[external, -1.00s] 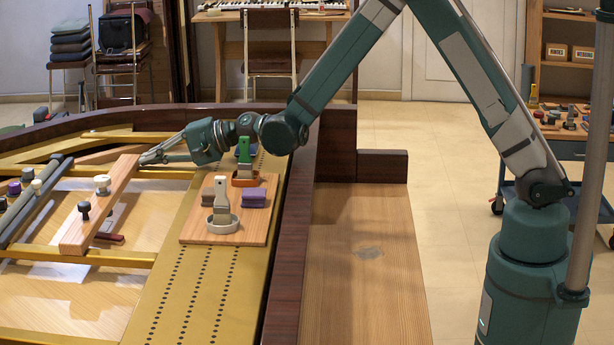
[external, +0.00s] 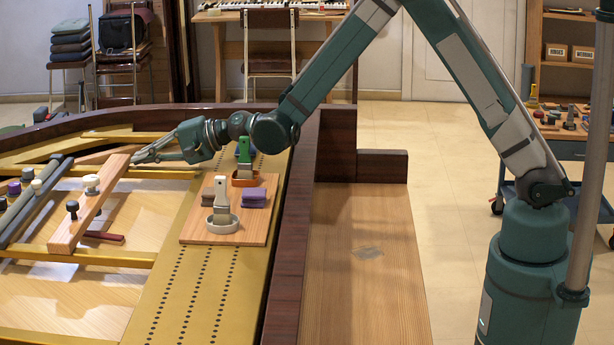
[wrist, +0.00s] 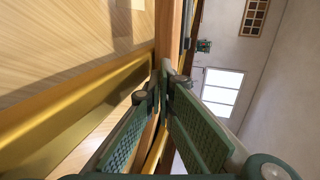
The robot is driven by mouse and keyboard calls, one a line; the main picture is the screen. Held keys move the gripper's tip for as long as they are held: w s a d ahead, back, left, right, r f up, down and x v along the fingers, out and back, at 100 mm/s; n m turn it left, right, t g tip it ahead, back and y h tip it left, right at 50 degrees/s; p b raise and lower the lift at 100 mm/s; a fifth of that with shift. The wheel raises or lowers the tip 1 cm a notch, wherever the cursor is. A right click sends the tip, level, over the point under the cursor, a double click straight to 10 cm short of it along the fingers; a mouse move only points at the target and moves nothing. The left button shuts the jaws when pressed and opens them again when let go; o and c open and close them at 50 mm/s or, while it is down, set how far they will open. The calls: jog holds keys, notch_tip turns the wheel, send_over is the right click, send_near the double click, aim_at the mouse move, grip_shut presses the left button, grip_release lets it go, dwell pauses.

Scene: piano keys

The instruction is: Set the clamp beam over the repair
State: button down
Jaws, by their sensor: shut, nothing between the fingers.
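The clamp beam is most likely the light wooden beam (external: 88,213) with a white knob (external: 92,184) and a dark knob (external: 72,207). It lies at a slant across the gold ribs of the open piano, at the left of the external view. My gripper (external: 137,158) is shut and empty, its fingertips at or against the beam's far right side; contact is not certain. The shut fingers also show in the wrist view (wrist: 165,85). A dark red piece (external: 104,236) shows on the soundboard beside the beam. I cannot clearly make out the repair.
A dark bar (external: 30,207) with several knobs lies left of the beam. A wooden board (external: 190,232) with brushes, dishes and purple blocks lies right, on the gold plate. The dark piano rim (external: 290,270) stands beyond it.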

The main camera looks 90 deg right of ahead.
jog(key=p+v, duration=0.1)
jog(key=v, duration=1.8)
jog(key=shift+r, duration=0.1)
jog(key=s+a+r+n+g+y+p, duration=0.15)
jog(key=s+a+r+n+p, duration=0.3)
jog(key=s+a+r, duration=0.45)
jog(key=s+a+r+n+g+p, duration=0.25)
jog(key=s+a+r+n, duration=0.35)
jog(key=a, duration=0.5)
jog(key=s+a+r+n+g+p, duration=0.1)
jog(key=s+a+r+n+p, duration=0.2)
jog(key=s, duration=1.1)
jog(key=s+a+r+n+g+h+p, duration=0.1)
jog(key=s+a+r+n+g+p, duration=0.1)
jog(key=s, duration=1.3)
jog(key=a+r+n+p, duration=0.1)
jog(key=n+p, duration=0.1)
jog(key=p, duration=0.1)
jog(key=shift+s+a+r+g, duration=0.15)
jog(key=shift+a+g, duration=0.15)
jog(key=shift+a, duration=0.1)
